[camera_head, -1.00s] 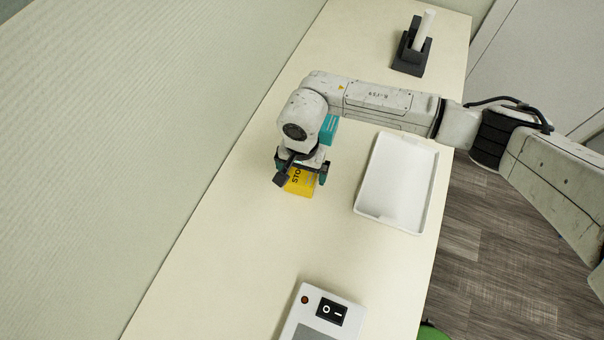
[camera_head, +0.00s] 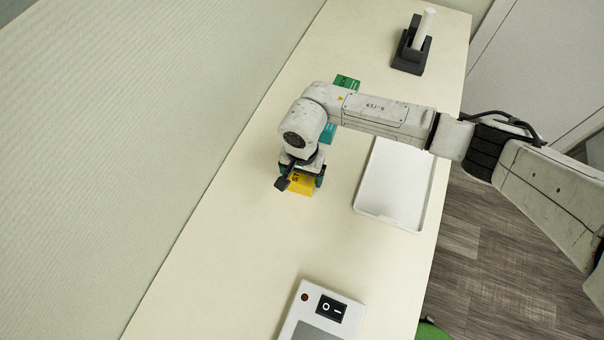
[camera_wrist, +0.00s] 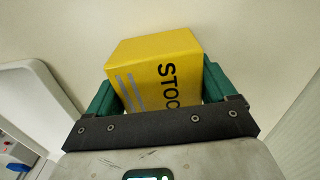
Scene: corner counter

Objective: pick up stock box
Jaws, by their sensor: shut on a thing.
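The stock box is a yellow box (camera_head: 301,185) with dark "STO…" lettering, partly hidden under my wrist in the head view. In the wrist view the yellow box (camera_wrist: 155,75) sits between the two green fingers. My gripper (camera_head: 302,178) is shut on it, with a finger at each side; it also shows in the wrist view (camera_wrist: 158,90). I cannot tell whether the box touches the counter or is lifted off it.
A white tray (camera_head: 388,217) lies right of my gripper. A device with a black switch (camera_head: 331,310) is at the front. A dark stand (camera_head: 410,57) with a white cylinder is at the back. A green object (camera_head: 346,82) sits behind my arm.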

